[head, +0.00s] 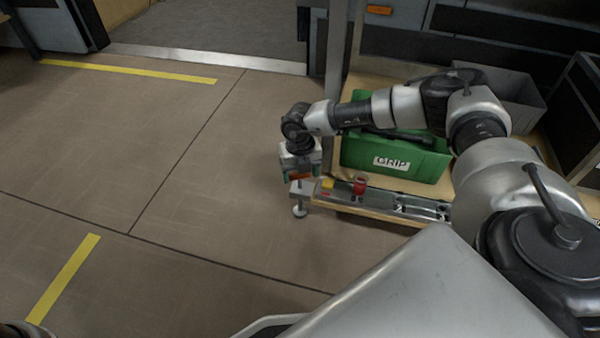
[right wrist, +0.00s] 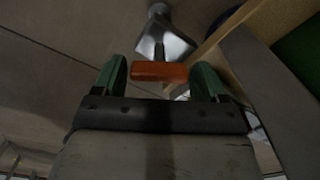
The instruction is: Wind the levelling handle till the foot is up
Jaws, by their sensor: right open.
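My right gripper (head: 301,175) points down beside the end of the low bench, above the levelling foot (head: 299,211). The orange grip of the levelling handle (right wrist: 160,72) lies between its two green fingers in the right wrist view. The fingers are open, with a small gap on each side of the grip. In the head view a little of the orange handle (head: 300,176) shows at the jaws. The foot is a round metal pad on a short screw under a grey bracket (head: 301,190). Whether it touches the floor is hard to tell. My left gripper is not seen.
A green crate marked GRIP (head: 397,160) stands on the wooden shelf behind my right forearm. A metal rail with a small red piece (head: 360,185) runs along the shelf's front edge. A grey bin (head: 505,100) stands behind. The floor at left is clear, with yellow tape strips (head: 130,71).

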